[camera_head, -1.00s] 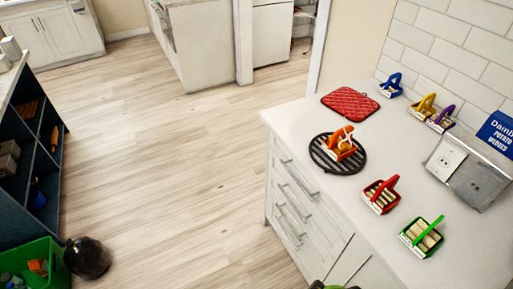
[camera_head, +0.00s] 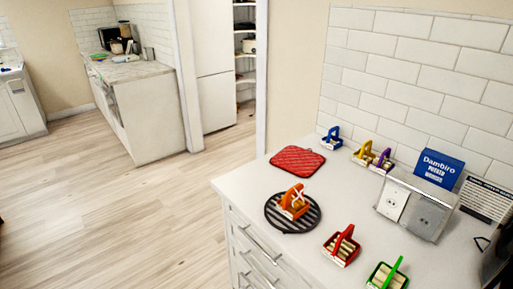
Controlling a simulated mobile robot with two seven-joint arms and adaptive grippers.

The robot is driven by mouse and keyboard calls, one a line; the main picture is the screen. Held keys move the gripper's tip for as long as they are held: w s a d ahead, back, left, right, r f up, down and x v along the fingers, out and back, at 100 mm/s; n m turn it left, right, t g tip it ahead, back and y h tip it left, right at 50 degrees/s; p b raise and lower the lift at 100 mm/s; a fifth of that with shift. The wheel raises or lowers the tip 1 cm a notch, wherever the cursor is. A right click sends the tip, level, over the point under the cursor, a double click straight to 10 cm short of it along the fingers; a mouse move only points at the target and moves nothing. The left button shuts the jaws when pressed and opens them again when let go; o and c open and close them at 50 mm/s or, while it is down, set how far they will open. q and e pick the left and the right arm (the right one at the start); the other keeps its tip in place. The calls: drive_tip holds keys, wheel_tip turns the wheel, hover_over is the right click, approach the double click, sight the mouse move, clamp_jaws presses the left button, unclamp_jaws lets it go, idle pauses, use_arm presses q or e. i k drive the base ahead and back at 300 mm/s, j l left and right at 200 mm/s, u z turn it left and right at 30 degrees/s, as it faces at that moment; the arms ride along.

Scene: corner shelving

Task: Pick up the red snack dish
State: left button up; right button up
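The red snack dish (camera_head: 341,247) stands upright on the white counter, in the lower middle-right of the head view. It is a small red basket-like dish with a raised handle and pale, stick-like pieces in it. It sits between an orange dish (camera_head: 293,203) on a round black ribbed trivet (camera_head: 275,219) and a green dish (camera_head: 388,276) nearer the bottom edge. Neither of my grippers shows in the head view, and nothing touches the red dish.
The white counter (camera_head: 440,248) also holds a red quilted mat (camera_head: 297,162), blue (camera_head: 331,140), yellow (camera_head: 363,153) and purple (camera_head: 381,160) dishes, a metal socket box (camera_head: 412,207) and a blue box (camera_head: 438,168). A dark object (camera_head: 497,262) stands at the right edge. Open wooden floor lies left.

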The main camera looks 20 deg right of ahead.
sight(340, 248)
drive_tip(key=z, duration=1.25)
drive_tip(key=k+l, duration=0.05)
